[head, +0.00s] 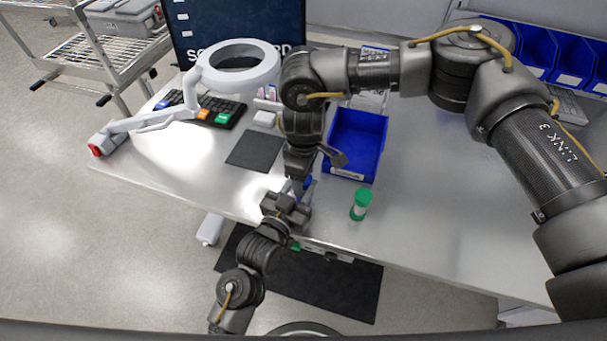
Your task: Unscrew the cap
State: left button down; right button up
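My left gripper (286,207) is at the table's front edge, left of the container. My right gripper (300,178) points down from above, just over the left one. A small blue item (309,186) shows between the two grippers; most of it is hidden, so I cannot tell what it is or which gripper touches it. The fingertips of both grippers are hidden or too small to judge.
A blue open bin (347,176) stands behind the green-capped container. Blue bins (538,48) line the back right. The table (430,210) right of the container is clear.

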notch_tip(320, 180, up, 4)
jog(key=shift+r, duration=0.2)
jog(key=shift+r+m, duration=1.7)
jog(key=shift+m, duration=0.3)
jog(key=shift+c, duration=0.3)
jog(key=shift+f, duration=4)
jog(key=c, duration=1)
jog(key=n, duration=0.4)
jog(key=o, duration=1.1)
jog(key=shift+c, duration=0.2)
